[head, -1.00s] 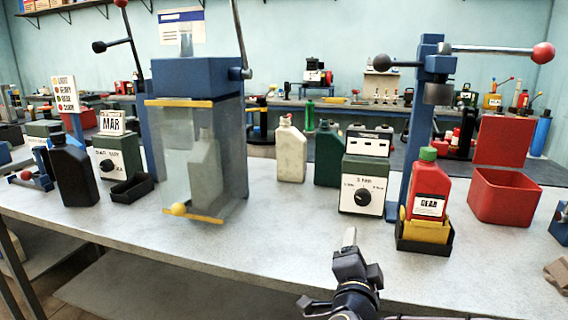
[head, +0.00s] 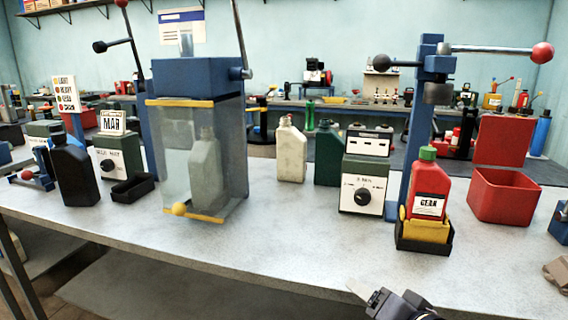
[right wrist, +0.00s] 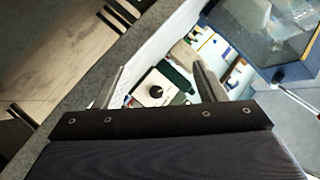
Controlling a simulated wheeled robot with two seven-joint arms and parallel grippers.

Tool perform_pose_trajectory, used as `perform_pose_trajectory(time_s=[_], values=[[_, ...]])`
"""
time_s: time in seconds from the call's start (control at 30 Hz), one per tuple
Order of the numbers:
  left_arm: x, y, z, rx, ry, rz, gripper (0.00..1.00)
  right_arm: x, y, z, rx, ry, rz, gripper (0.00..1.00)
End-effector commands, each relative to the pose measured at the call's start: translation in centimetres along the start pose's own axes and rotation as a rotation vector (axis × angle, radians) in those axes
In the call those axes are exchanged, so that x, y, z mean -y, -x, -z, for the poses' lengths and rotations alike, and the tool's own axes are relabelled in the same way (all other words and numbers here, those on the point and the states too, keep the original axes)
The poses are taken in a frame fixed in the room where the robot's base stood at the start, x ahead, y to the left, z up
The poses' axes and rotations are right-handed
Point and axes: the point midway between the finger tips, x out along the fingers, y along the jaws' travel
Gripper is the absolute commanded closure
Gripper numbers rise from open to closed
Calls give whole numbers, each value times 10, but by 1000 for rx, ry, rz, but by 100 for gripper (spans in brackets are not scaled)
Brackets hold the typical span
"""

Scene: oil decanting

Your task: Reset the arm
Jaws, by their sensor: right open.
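My right gripper (head: 358,290) is low at the bottom edge of the head view, in front of the bench. Its two fingers stand apart with nothing between them in the right wrist view (right wrist: 162,84). A red bottle with a green cap (head: 430,184) stands upright in a yellow and black holder (head: 425,236) on the bench, beyond the gripper and apart from it. A glass-fronted blue press (head: 198,75) holds a grey bottle (head: 206,172). My left gripper is not in view.
The bench (head: 290,235) has a clear front strip. A white dial box (head: 361,190), a cream bottle (head: 291,152), a dark green bottle (head: 328,155) and a red open box (head: 503,197) stand on it. A black bottle (head: 74,172) stands at left.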

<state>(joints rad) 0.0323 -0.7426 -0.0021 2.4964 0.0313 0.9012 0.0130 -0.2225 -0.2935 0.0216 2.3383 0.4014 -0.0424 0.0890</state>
Motion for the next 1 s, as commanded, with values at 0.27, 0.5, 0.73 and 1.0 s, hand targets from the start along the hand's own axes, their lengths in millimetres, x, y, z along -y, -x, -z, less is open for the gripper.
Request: perform_pose_trajectory(time_s=[0.27, 0.5, 0.73, 1.0], values=[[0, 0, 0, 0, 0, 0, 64, -61, 79, -70, 337, 209, -147, 35], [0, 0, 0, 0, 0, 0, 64, -103, 132, -112, 539, 292, -284, 35], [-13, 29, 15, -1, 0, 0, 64, -88, 154, -99, 582, 240, -323, 35], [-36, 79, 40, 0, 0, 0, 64, -45, 174, -60, 582, 239, -322, 35]])
